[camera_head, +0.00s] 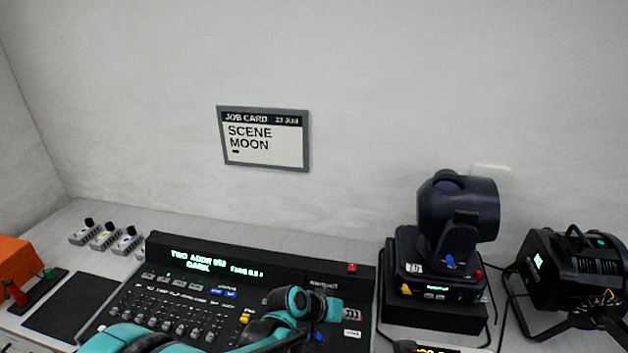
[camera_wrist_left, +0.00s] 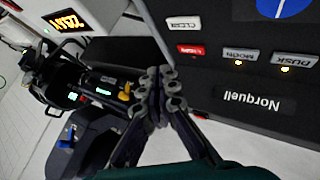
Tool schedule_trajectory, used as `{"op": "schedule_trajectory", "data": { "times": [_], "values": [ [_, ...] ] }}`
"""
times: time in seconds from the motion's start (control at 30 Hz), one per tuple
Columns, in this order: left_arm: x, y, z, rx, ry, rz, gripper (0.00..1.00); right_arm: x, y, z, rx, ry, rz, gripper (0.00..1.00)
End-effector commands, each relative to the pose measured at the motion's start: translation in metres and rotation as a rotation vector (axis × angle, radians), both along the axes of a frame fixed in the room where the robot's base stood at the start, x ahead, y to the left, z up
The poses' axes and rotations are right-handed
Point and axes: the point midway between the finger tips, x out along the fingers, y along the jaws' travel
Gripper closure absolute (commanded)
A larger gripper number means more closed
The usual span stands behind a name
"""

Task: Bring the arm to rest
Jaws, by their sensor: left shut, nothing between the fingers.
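The teal and black left arm enters the head view from the bottom, over the lighting console (camera_head: 335,270). The left gripper (camera_head: 322,311) is over the console's right part, and its fingers are hard to make out there. In the left wrist view the gripper's fingers (camera_wrist_left: 158,85) are together and empty, beside the console's dark panel (camera_wrist_left: 210,95). Whether they touch it cannot be told. The panel has a CLEAR key (camera_wrist_left: 183,23), a red key (camera_wrist_left: 190,51), a MOON key (camera_wrist_left: 239,55) and a DUSK key (camera_wrist_left: 295,60), the last two with small amber lights. The right gripper is not in view.
A moving-head lamp (camera_head: 458,210) and a black par can (camera_head: 580,265) stand on the right. A job card (camera_head: 264,138) on the wall reads SCENE MOON. Several small grey units (camera_head: 108,237), a dark mat (camera_head: 72,306) and an orange box (camera_head: 16,258) are on the left.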

Motion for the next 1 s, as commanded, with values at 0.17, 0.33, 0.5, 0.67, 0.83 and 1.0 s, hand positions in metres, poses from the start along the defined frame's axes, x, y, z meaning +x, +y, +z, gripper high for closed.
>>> {"op": "schedule_trajectory", "data": {
  "times": [0.17,0.33,0.5,0.67,0.83,1.0],
  "values": [
    [-0.006,0.041,0.025,0.053,-0.02,0.059,1.0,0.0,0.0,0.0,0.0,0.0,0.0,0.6],
    [-0.028,0.115,0.06,0.159,-0.051,0.164,1.0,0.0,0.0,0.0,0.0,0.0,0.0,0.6],
    [-0.064,0.187,0.082,0.27,-0.081,0.274,1.0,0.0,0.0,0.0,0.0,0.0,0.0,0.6],
    [-0.106,0.248,0.091,0.375,-0.103,0.373,1.0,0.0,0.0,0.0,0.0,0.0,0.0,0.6],
    [-0.144,0.294,0.089,0.465,-0.119,0.453,1.0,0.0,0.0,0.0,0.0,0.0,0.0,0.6],
    [-0.163,0.315,0.086,0.511,-0.127,0.492,1.0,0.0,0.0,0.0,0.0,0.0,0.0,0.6]
  ]
}}
